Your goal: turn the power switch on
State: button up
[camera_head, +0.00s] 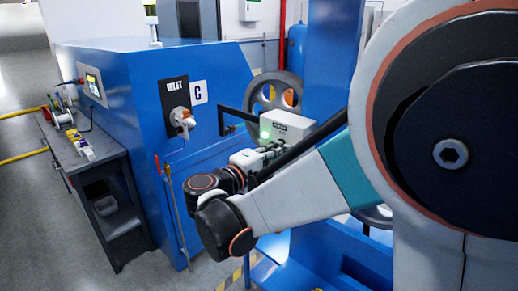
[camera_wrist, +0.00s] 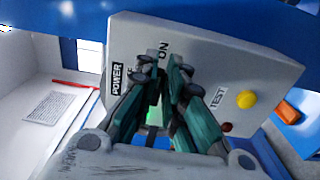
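The power switch is on a light grey control box (camera_wrist: 225,62), with POWER and ON labels on its face. The same control box (camera_head: 290,126) shows beyond my arm in the head view. My gripper (camera_wrist: 161,66) is right in front of the box, its fingertips between the POWER and ON labels. A narrow gap shows between the fingers, with a green glow lower in it. The switch lever is hidden or too blurred to make out, so I cannot tell its position or whether I touch it. In the head view my gripper (camera_head: 275,150) is at the box's near side.
A yellow button (camera_wrist: 246,99) and a TEST label sit right of my fingers on the box. A blue machine (camera_head: 215,85) stands behind on the left, with a grey workbench (camera_head: 75,160) beside it. A blue column (camera_head: 330,60) rises close behind the box.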

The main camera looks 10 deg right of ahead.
jog(key=o, duration=0.4)
jog(key=shift+f, duration=0.1)
jog(key=shift+o, duration=0.2)
